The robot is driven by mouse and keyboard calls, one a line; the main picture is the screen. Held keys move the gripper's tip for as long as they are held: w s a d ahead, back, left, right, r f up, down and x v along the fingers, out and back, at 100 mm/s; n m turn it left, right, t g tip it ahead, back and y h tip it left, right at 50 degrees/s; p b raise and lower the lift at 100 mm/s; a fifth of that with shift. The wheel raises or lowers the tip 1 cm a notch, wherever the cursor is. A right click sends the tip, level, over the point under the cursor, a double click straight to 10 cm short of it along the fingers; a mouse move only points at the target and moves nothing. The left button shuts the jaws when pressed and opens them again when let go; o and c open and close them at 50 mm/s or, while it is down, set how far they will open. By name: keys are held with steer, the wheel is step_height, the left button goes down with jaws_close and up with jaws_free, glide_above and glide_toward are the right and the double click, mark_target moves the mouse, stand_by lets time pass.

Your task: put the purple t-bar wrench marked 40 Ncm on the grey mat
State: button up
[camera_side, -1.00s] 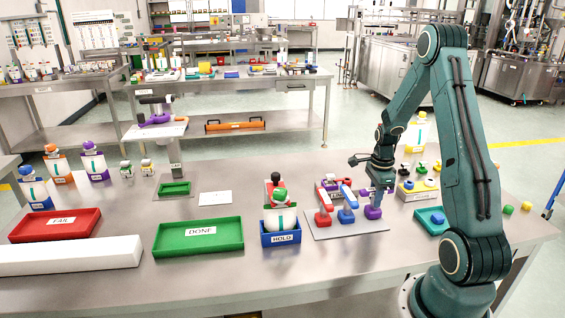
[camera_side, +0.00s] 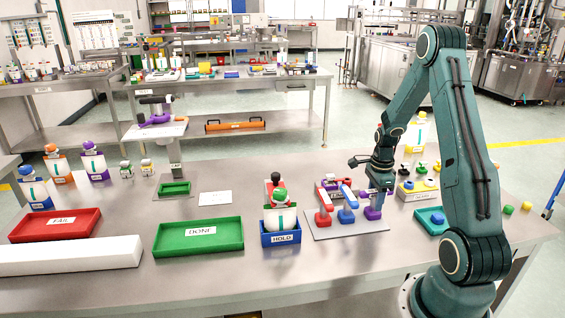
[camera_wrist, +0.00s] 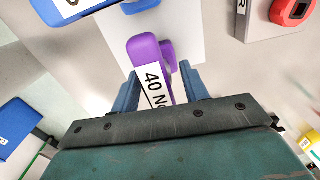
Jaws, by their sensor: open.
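The purple t-bar wrench (camera_side: 373,212) stands at the right end of the grey mat (camera_side: 335,232), beside a red wrench (camera_side: 323,213) and a blue wrench (camera_side: 346,212). In the wrist view the purple wrench (camera_wrist: 148,58) bears a white label reading "40 N", the rest hidden by my gripper. My gripper (camera_side: 380,190) is low over the purple wrench. In the wrist view its two blue fingers (camera_wrist: 158,85) are open, one on each side of the labelled bar. I cannot tell whether they touch it.
A blue HOLD bin (camera_side: 281,239) stands left of the mat, with a green DONE tray (camera_side: 199,254) and a red FAIL tray (camera_side: 56,225) farther left. A tray of coloured caps (camera_side: 418,190) is right behind my gripper. Bare table lies before the mat.

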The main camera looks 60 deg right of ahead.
step_height(320, 180, up, 12)
steer(key=shift+r, duration=0.1)
stand_by(0.5)
stand_by(0.5)
steer(key=shift+a+r, duration=0.1)
steer(key=shift+a, duration=0.05)
steer(key=w+a+r+n+t+h, duration=0.1)
steer(key=a+r+n, duration=0.5)
steer(key=a, duration=0.3)
steer(key=w+a+r+n+t, duration=0.1)
steer(key=a+r+n, duration=0.4)
steer(key=a+n, duration=0.3)
steer(key=s+a+r+n+t, duration=0.1)
steer(key=s+a+n, duration=0.3)
steer(key=a+n, duration=0.2)
steer(key=s+a+r+n+t+y, duration=0.1)
steer(key=s+a+r+n+t, duration=0.1)
steer(key=s+a+n, duration=0.3)
steer(key=a+n, duration=0.2)
steer(key=a, duration=0.2)
steer(key=shift+s+a+n+t, duration=0.2)
steer(key=shift+a+n+t, duration=0.05)
steer(key=shift+n+t, duration=0.05)
